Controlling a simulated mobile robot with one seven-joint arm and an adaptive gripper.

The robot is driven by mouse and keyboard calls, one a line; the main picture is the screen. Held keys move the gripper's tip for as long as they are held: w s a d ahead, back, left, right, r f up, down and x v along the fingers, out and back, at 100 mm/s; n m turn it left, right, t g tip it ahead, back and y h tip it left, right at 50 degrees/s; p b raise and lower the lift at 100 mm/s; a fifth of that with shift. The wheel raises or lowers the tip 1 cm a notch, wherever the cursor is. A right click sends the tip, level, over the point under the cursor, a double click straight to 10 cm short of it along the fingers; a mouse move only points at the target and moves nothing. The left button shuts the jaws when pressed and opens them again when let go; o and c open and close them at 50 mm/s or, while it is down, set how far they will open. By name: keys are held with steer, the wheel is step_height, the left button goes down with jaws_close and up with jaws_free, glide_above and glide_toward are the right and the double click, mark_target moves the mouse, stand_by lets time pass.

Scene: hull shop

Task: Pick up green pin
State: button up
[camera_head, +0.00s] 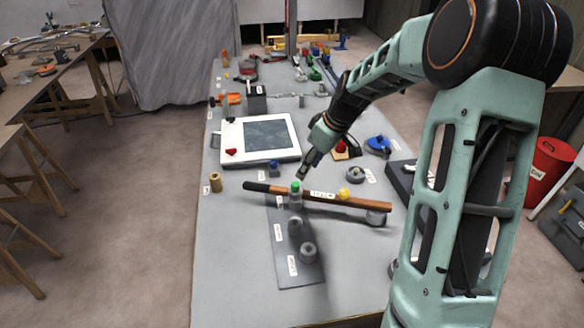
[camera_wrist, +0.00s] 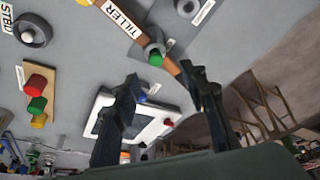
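A green pin (camera_head: 295,187) stands upright at a grey fitting beside the wooden tiller (camera_head: 350,201), in the middle of the table. In the wrist view its green top (camera_wrist: 155,59) shows in a grey ring against the tiller, in line with the gap between my fingertips. Another green piece (camera_wrist: 37,105) sits between a red and a yellow one on a wooden block at the left of the wrist view. My gripper (camera_head: 303,172) is close above and behind the pin in the head view. Its fingers (camera_wrist: 161,75) are apart, with nothing seen between them.
A white-framed panel (camera_head: 232,133) with a red knob lies behind the pin at left. A small blue piece (camera_head: 274,167) is close by. Grey round fittings (camera_head: 308,252) stand on a dark plate in front. The table's left front is clear.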

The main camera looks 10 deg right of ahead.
glide_above(296, 184)
steer(key=s+d, duration=0.1)
steer(key=s, duration=0.1)
step_height(296, 184, down, 5)
steer(key=shift+d+p+x, duration=0.1)
steer(key=shift+p+x, duration=0.45)
steer(key=shift+x, duration=0.7)
steer(key=shift+d+p+x, duration=0.15)
steer(key=shift+p+x, duration=0.35)
steer(key=shift+x, duration=0.7)
steer(key=shift+w, duration=0.15)
jaws_close()
step_height(296, 184, up, 10)
steer(key=b, duration=0.1)
steer(key=shift+b, duration=0.3)
